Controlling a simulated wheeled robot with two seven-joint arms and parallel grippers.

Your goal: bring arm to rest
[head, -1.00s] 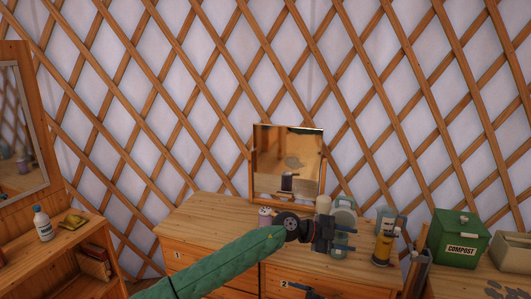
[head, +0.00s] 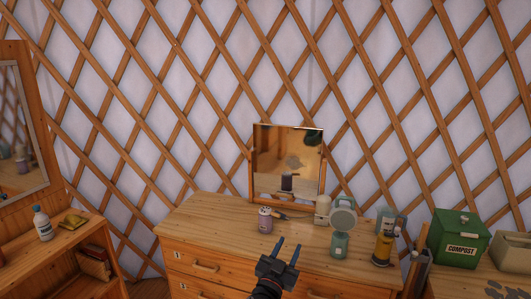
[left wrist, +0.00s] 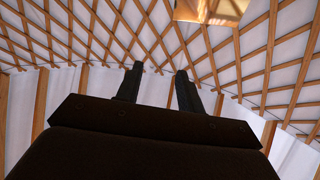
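My left gripper (head: 288,246) is open and empty in front of the wooden dresser (head: 200,222), low in the middle of the head view. Its fingers point up and away from me. In the left wrist view its two dark fingers (left wrist: 157,84) stand apart, with nothing between them and the lattice wall (left wrist: 110,40) behind. My right gripper is not in view.
A green compost bin (head: 457,240) is at the right. A shelf (head: 85,240) with a white bottle (head: 42,223) is at the left.

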